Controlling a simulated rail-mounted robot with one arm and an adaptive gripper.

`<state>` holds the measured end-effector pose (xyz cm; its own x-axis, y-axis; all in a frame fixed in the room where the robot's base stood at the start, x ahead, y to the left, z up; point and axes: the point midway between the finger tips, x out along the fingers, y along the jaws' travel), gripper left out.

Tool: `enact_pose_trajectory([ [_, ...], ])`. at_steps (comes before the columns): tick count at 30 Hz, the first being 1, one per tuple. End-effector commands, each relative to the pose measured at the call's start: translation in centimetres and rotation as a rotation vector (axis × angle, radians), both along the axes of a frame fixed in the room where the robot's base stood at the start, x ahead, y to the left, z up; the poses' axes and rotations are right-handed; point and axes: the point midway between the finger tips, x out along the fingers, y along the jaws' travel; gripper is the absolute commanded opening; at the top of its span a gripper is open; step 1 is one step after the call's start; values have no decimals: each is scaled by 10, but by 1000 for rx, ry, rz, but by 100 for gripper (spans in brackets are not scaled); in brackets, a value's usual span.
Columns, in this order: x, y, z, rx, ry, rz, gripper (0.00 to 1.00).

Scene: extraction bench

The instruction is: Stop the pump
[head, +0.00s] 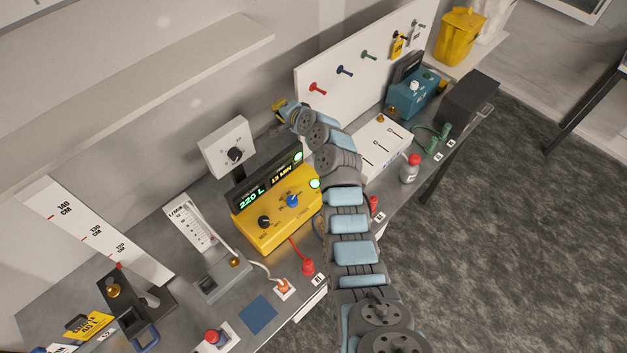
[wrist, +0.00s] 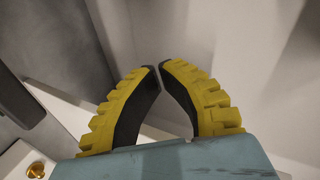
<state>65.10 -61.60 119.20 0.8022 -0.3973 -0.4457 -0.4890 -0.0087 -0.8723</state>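I cannot tell for sure that this unit is the pump. My gripper (head: 279,106) is raised behind and above it, near the wall panel. In the wrist view, its yellow-and-black fingers (wrist: 159,67) converge with their tips nearly touching and nothing between them.
A grey dial box (head: 228,147) stands behind the yellow unit. A flowmeter (head: 190,222) is to its left, and a red button (head: 212,337) is at the front. A teal device (head: 412,97) and a dark box (head: 470,98) stand farther right. My arm hides part of the bench.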

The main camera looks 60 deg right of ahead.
Motion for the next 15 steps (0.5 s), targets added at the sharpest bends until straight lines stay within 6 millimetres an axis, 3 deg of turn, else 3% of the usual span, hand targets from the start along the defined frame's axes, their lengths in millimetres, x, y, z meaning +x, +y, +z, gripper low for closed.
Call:
enact_pose_trajectory([
  [9, -67, 19, -48, 374, 189, 67, 0],
  [15, -113, 40, -63, 592, 288, 94, 0],
])
